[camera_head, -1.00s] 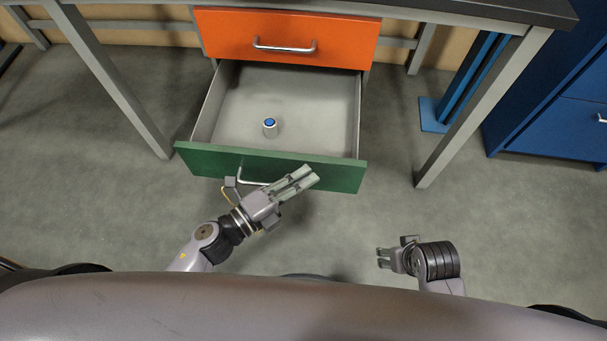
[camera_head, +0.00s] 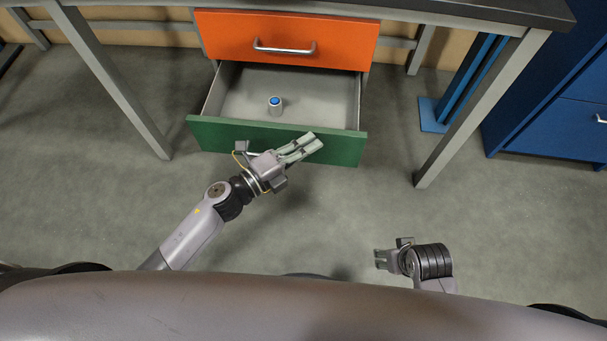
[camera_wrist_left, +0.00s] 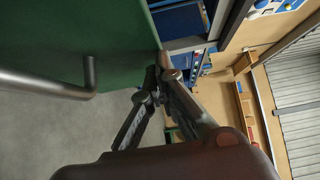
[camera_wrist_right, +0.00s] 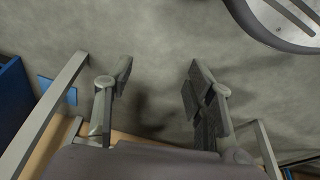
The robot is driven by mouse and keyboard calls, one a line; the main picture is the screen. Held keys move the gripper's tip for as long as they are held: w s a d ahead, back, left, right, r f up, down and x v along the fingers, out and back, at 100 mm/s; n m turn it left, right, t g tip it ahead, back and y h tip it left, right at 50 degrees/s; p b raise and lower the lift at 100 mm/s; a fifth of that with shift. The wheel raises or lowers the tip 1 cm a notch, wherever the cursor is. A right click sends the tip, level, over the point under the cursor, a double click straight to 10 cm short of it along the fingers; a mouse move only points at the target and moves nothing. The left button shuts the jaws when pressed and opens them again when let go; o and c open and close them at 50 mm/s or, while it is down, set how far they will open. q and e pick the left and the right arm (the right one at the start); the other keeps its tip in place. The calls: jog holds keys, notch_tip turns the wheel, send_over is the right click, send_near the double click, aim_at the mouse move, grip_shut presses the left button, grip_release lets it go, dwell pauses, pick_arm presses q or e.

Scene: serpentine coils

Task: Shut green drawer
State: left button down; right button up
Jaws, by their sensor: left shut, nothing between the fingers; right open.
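The green drawer (camera_head: 220,133) is partly open under the orange drawer (camera_head: 330,35). A small grey cylinder with a blue top (camera_head: 275,105) stands inside it. My left gripper (camera_head: 310,146) is shut and empty, at the front of the green drawer, overlapping its right half; exact contact is hard to tell. In the left wrist view the green front (camera_wrist_left: 90,40) and its metal handle (camera_wrist_left: 75,88) are close beside the left fingers (camera_wrist_left: 155,80). My right gripper (camera_head: 378,260) is open and empty over the floor, well apart from the drawer.
A table leg (camera_head: 480,110) stands right of the drawers and another (camera_head: 115,85) left. A blue cabinet (camera_head: 560,110) stands at the far right. The floor (camera_head: 330,215) in front of the drawer is clear.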

pick_arm(q)
jog(key=w+b, duration=0.3)
jog(key=w, duration=1.3)
jog(key=shift+d, duration=0.3)
pick_arm(e)
jog(key=w+v, duration=0.1)
jog(key=v, duration=0.9)
jog(key=shift+t, duration=0.3)
pick_arm(q)
jog(key=shift+s, duration=0.1)
pick_arm(e)
jog(key=shift+d+r, duration=0.1)
